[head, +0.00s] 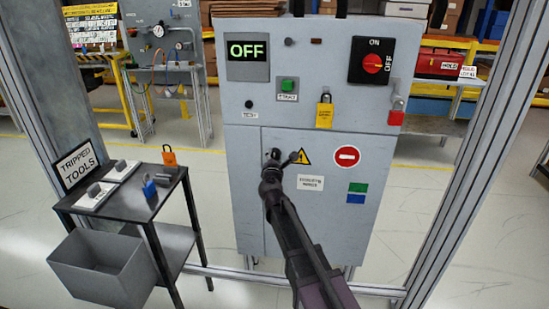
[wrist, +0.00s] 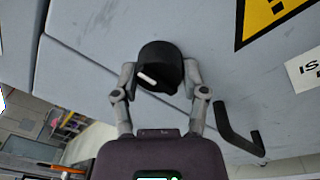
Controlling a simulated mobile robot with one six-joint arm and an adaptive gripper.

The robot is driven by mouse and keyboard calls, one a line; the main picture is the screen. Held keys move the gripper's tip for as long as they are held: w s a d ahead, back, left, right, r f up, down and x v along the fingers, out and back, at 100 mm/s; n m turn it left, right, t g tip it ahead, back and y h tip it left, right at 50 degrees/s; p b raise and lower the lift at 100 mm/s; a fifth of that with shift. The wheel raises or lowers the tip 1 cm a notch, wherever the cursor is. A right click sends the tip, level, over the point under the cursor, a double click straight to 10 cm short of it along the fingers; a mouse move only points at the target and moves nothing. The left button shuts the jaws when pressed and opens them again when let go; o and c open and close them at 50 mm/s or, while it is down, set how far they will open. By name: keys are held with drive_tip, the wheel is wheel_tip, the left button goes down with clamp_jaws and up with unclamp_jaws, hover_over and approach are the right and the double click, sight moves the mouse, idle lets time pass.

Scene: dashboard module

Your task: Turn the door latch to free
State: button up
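The door latch (wrist: 160,62) is a round black knob with a white mark on the grey cabinet door. In the wrist view the mark slants down to the right. My gripper (wrist: 160,80) has one finger on each side of the knob, and both fingertips appear to touch it. In the head view my gripper (head: 271,162) reaches the left edge of the door (head: 320,225) and hides most of the latch. A black bent handle (wrist: 240,132) is just right of my gripper in the wrist view.
A black side table (head: 140,205) with a grey bin (head: 103,270) stands left. Metal posts flank the cabinet.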

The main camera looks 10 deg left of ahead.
drive_tip(key=shift+c, duration=1)
drive_tip(key=shift+m, duration=0.4)
drive_tip(key=m, duration=0.4)
drive_tip(key=shift+w+b, duration=0.1)
drive_tip(key=shift+b, duration=0.2)
drive_tip(key=m, duration=0.4)
drive_tip(key=shift+a+m+t+h, duration=0.1)
drive_tip(key=shift+m+t+h, duration=0.2)
drive_tip(key=m, duration=0.4)
drive_tip(key=shift+r+m+b, duration=0.1)
drive_tip(key=shift+m+b, duration=0.2)
drive_tip(key=m+h, duration=0.1)
drive_tip(key=m, duration=0.3)
drive_tip(key=shift+m, duration=0.4)
